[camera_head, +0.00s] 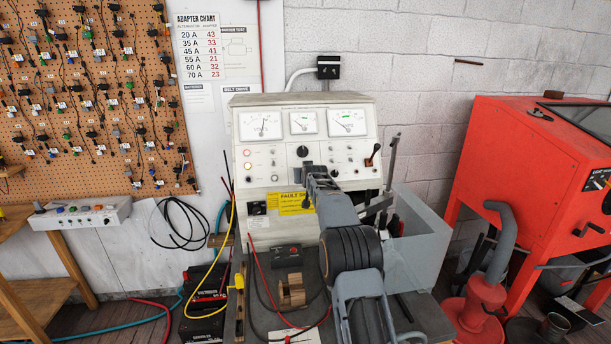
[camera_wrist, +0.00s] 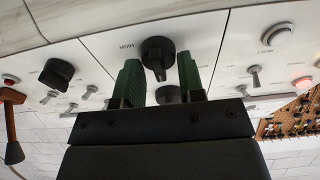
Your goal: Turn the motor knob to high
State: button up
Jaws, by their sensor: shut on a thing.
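The motor knob (camera_wrist: 158,52), round and black, sits on the white panel in the wrist view with the word HIGH, upside down, to its left. Its pointer faces the bottom of the picture. My gripper (camera_wrist: 159,66) has its two green fingers on either side of this knob, shut on it. In the head view my gripper (camera_head: 308,168) reaches the lower middle of the test bench (camera_head: 350,105) and hides the knob.
Another black knob (camera_head: 302,151) is just above my gripper. A black switch knob (camera_wrist: 57,72), several toggles and a brown-handled lever (camera_head: 372,155) are nearby on the panel. A red cabinet (camera_head: 530,150) stands at right. Cables (camera_head: 222,250) hang at left.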

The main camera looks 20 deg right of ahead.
jog(key=shift+f+m, duration=0.1)
jog(key=shift+m, duration=1.1)
jog(key=m+b, duration=0.2)
jog(key=m, duration=0.1)
jog(key=shift+d+f+m+h, duration=0.1)
jog(key=shift+m+h, duration=0.3)
jog(key=m+g+b, duration=0.1)
jog(key=m+b, duration=0.1)
jog(key=m, duration=0.3)
jog(key=shift+d+h, duration=0.1)
jog(key=shift+h, duration=0.2)
jog(key=m, duration=0.5)
jog(key=m+g+p, duration=0.1)
jog(key=m, duration=0.5)
jog(key=shift+s+f+p, duration=0.1)
jog(key=shift+s+p, duration=0.1)
jog(key=shift+p, duration=0.1)
jog(key=shift+f+m, duration=0.1)
jog(key=shift+m, duration=0.2)
jog(key=o, duration=0.9)
